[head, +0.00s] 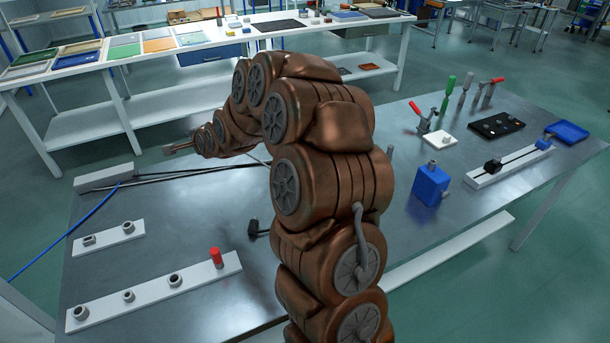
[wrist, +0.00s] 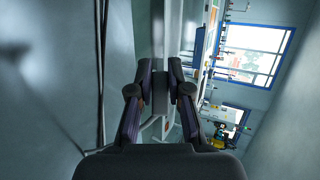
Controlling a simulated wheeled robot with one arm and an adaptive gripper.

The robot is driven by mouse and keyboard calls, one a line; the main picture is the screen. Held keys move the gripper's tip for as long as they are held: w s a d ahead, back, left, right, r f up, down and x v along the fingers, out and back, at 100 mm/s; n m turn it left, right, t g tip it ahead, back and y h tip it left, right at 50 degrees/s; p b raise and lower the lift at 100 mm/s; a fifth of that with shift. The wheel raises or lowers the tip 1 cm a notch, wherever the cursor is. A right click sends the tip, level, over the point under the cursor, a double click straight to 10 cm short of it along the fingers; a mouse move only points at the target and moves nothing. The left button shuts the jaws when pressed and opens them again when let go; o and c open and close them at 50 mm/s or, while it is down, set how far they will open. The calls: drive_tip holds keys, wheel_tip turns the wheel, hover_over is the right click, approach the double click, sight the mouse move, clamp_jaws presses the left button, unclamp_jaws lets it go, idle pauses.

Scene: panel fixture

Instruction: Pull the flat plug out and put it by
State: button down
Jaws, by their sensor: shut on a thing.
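My gripper (head: 178,148) is at the end of the copper-coloured arm, held above the table and pointing left in the head view. In the wrist view its two dark fingers (wrist: 160,90) are close together around a small grey piece, taken as the flat plug (wrist: 160,98). The plug's shape is mostly hidden by the fingers. A long pale grey block (head: 104,177) lies at the table's far left edge, below and left of the gripper. Dark cables (head: 190,174) run right from near it, and a blue cable (head: 60,236) runs off to the left.
White strips with round sockets (head: 128,296) lie front left; one bears a red cylinder (head: 215,256). A small black piece (head: 256,229) lies beside my arm. A blue box (head: 428,186), a slide rail (head: 508,165) and toggle clamps stand right. Bare table (head: 185,220) lies between the strips.

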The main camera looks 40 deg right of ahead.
drive_tip(key=s+d+f+g+y+p, duration=0.1)
drive_tip(key=s+d+f+g, duration=0.15)
drive_tip(key=s+d, duration=0.5)
drive_tip(key=s+d+f+g, duration=0.2)
drive_tip(key=s+d+g, duration=0.2)
drive_tip(key=s, duration=0.7)
drive_tip(key=s+d+f+g+y+p, duration=0.1)
drive_tip(key=s+d+f+g, duration=0.3)
drive_tip(key=s, duration=0.5)
drive_tip(key=shift+s+d+f, duration=0.1)
drive_tip(key=shift+d+f, duration=0.05)
drive_tip(key=shift+f, duration=0.8)
drive_tip(key=shift+s+d+f, duration=0.1)
drive_tip(key=shift+d+f, duration=0.1)
drive_tip(key=shift+f, duration=0.75)
drive_tip(key=shift+d+f, duration=0.15)
drive_tip(key=shift+f, duration=0.8)
drive_tip(key=c, duration=1)
unclamp_jaws()
drive_tip(key=shift+r, duration=0.1)
drive_tip(key=v, duration=1.1)
drive_tip(key=shift+s+d+r, duration=0.15)
drive_tip(key=shift+d+r, duration=0.05)
drive_tip(key=shift+r, duration=0.15)
